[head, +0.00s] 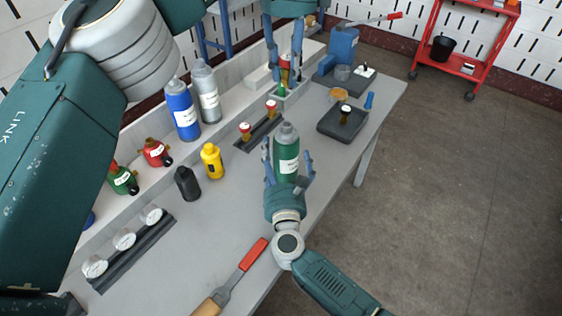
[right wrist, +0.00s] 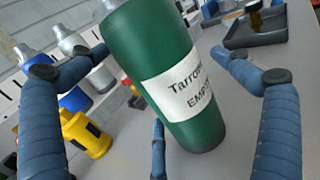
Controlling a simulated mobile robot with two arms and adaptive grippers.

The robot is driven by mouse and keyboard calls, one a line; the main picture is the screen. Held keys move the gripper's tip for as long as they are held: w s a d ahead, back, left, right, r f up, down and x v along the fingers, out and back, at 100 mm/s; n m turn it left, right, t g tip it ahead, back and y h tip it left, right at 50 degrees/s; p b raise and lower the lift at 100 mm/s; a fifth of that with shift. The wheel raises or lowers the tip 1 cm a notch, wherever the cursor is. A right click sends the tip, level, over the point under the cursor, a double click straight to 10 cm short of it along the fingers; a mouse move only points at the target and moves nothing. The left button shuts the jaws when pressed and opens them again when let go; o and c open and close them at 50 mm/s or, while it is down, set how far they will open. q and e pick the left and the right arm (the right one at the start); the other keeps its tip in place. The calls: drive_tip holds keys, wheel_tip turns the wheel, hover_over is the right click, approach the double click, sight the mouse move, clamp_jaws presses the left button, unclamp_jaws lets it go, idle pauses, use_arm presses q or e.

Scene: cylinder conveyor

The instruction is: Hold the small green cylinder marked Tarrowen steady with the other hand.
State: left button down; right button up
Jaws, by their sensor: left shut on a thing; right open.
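The green cylinder (head: 286,160) stands upright on the grey bench, with a grey top and a white label. In the right wrist view the cylinder (right wrist: 165,75) fills the middle, and its label reads "Tarrow…" and "EMPTY". My right gripper (head: 288,154) is open, with its blue fingers spread around the cylinder's sides; contact cannot be made out. My left gripper (head: 284,78) is at the far end of the bench, shut on a small red object (head: 285,72) above a light grey tray. The fingers partly hide that object.
Blue (head: 182,108) and grey (head: 206,92) cylinders stand along the back.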

drive_tip(key=c, duration=1.7)
drive_tip(key=o, duration=0.9)
drive_tip(key=shift+c, duration=0.2)
drive_tip(key=c, duration=0.5)
use_arm(q)
drive_tip(key=shift+m, duration=0.9)
wheel_tip(320, 180, down, 8)
drive_tip(key=shift+r, duration=0.15)
use_arm(e)
drive_tip(key=shift+c, duration=0.3)
